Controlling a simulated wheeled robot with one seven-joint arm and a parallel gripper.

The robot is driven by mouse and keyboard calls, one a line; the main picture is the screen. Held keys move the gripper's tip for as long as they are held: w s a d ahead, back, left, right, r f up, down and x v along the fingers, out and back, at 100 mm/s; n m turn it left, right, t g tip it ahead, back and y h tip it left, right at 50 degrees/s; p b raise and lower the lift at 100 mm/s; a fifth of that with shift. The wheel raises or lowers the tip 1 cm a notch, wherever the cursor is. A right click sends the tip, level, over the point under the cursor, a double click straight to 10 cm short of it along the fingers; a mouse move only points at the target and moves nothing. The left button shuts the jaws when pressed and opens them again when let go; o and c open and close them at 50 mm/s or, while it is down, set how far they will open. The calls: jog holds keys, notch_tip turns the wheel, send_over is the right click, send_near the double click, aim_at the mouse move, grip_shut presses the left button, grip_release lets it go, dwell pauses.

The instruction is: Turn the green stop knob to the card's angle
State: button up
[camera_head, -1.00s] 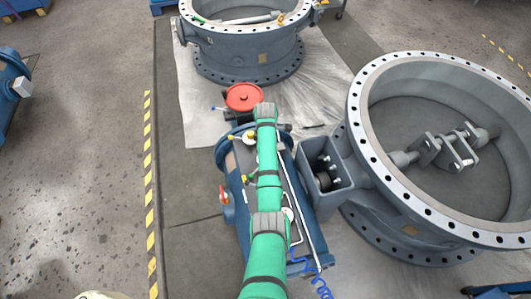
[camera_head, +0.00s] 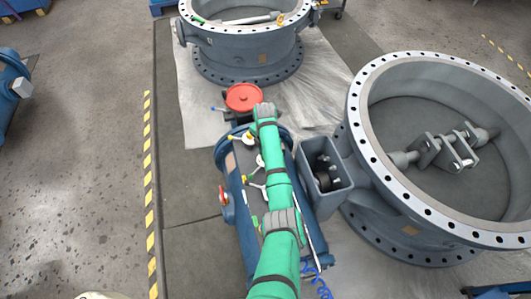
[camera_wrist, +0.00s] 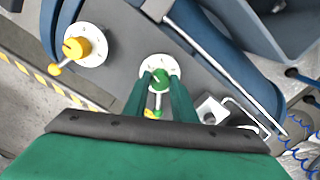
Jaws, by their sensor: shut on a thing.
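In the wrist view the green knob (camera_wrist: 159,79) sits at the centre of a round white dial plate on a grey panel. A yellow knob (camera_wrist: 76,47) with a ball-ended lever sits on another white dial to the left. In the head view my arm hides the gripper and most of the green knob. I cannot make out a card with an angle.
The panel tops a blue cylinder (camera_head: 234,208). A red handwheel (camera_head: 243,97) stands at its far end and a red handle (camera_head: 224,193) on its left side. A large grey valve ring (camera_head: 410,215) stands close on the right, another (camera_head: 245,52) beyond.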

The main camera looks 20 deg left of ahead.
jog(key=shift+n, duration=1.5)
jog(key=shift+d, duration=0.1)
jog(key=o, duration=1)
jog(key=shift+w, duration=0.1)
jog(key=shift+o, duration=0.2)
notch_tip(320, 180, up, 11)
jog(key=shift+f, duration=0.1)
